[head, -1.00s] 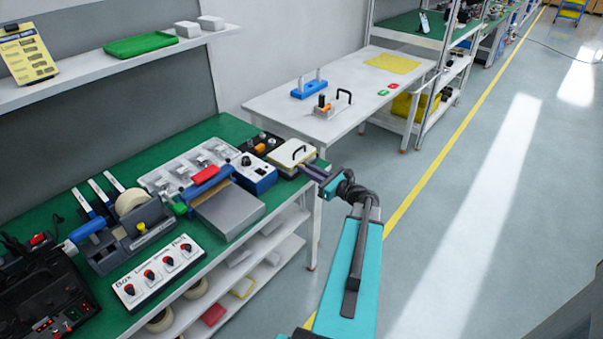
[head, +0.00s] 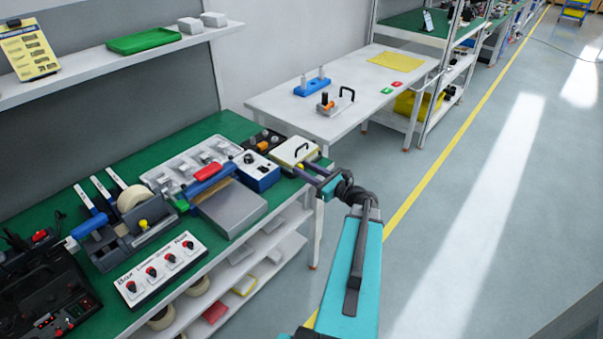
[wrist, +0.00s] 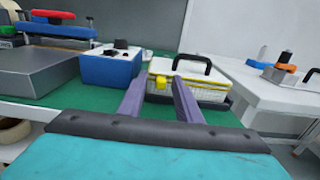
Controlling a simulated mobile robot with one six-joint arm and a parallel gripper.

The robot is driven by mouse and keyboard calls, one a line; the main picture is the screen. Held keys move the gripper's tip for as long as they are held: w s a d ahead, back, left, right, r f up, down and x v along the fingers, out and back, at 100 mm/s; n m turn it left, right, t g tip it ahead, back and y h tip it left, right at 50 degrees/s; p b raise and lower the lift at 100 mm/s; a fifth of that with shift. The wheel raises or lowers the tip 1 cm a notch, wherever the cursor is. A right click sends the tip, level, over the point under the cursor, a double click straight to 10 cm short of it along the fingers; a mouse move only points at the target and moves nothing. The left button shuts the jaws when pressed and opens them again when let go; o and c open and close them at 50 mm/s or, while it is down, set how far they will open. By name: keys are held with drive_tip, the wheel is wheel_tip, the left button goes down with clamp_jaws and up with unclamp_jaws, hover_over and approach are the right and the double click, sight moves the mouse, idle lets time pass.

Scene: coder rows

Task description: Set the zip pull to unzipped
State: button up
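A white case (wrist: 205,76) with a black handle and yellow trim stands at the right end of the green bench, and also shows in the head view (head: 291,152). A small yellow tab (wrist: 160,83), which looks like the zip pull, is on its near side at the left. My gripper (wrist: 158,79) is open, with one purple finger on each side of the tab in the wrist view. Whether the fingers touch the tab or the case, I cannot tell. In the head view the tab is not clear, and my gripper (head: 309,168) is at the case's near right corner.
A blue and white box with knobs (wrist: 110,68) stands just left of the case. A grey metal box (head: 231,208) is further left. A white table (head: 375,110) with a blue fixture (head: 312,87) is behind to the right. Open floor (head: 470,220) is to the right.

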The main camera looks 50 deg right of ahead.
drive_tip(key=shift+s, duration=0.1)
drive_tip(key=s+b, duration=0.2)
drive_tip(key=s, duration=1.1)
drive_tip(key=shift+s+d, duration=0.3)
drive_tip(key=shift+s, duration=0.05)
idle(0.3)
